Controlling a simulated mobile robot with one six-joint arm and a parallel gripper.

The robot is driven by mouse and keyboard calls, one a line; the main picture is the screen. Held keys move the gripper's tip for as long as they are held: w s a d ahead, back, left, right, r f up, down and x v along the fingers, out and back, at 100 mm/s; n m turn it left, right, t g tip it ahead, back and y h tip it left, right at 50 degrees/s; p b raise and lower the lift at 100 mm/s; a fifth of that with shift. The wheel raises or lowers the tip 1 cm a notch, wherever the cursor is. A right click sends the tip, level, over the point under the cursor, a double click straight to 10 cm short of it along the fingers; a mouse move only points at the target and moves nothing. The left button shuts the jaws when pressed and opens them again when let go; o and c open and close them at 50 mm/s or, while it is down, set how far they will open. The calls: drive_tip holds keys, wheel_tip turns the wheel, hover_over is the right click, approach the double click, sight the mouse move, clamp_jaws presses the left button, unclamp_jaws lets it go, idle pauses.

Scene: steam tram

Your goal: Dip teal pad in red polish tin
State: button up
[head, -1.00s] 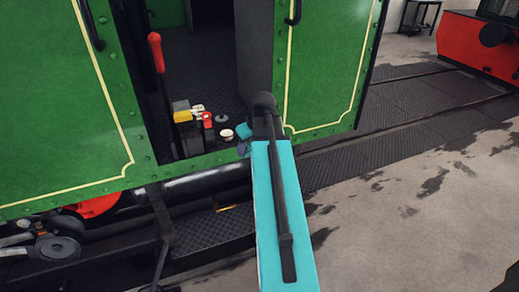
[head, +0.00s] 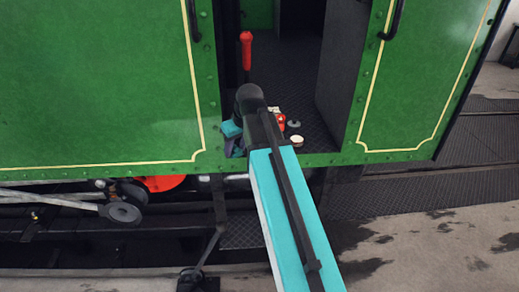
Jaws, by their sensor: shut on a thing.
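My arm reaches up from the bottom of the head view and its elbow stands before the cab opening. My gripper cannot be made out behind the arm. A small teal piece and a dull purple piece show at the arm's left side; I cannot tell whether either is the teal pad or part of my arm. On the cab floor, just right of the arm, are a small red item (head: 280,121) and a low round cream-topped tin (head: 297,140). Which is the red polish tin is too small to tell. My arm partly hides this group.
A small grey disc (head: 294,124) lies by the red item. A red-handled lever (head: 246,52) stands behind the arm. Green cab panels (head: 95,80) flank the opening. Below are rods and a step (head: 241,233). Concrete floor (head: 440,245) is free at the lower right.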

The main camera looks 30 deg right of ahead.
drive_tip(key=a+r+m, duration=0.2)
drive_tip(key=a+r, duration=0.1)
drive_tip(key=a, duration=0.8)
drive_tip(key=shift+a+h, duration=0.35)
drive_tip(key=shift+h, duration=0.05)
drive_tip(key=shift+d+r, duration=0.1)
drive_tip(key=shift+d, duration=0.05)
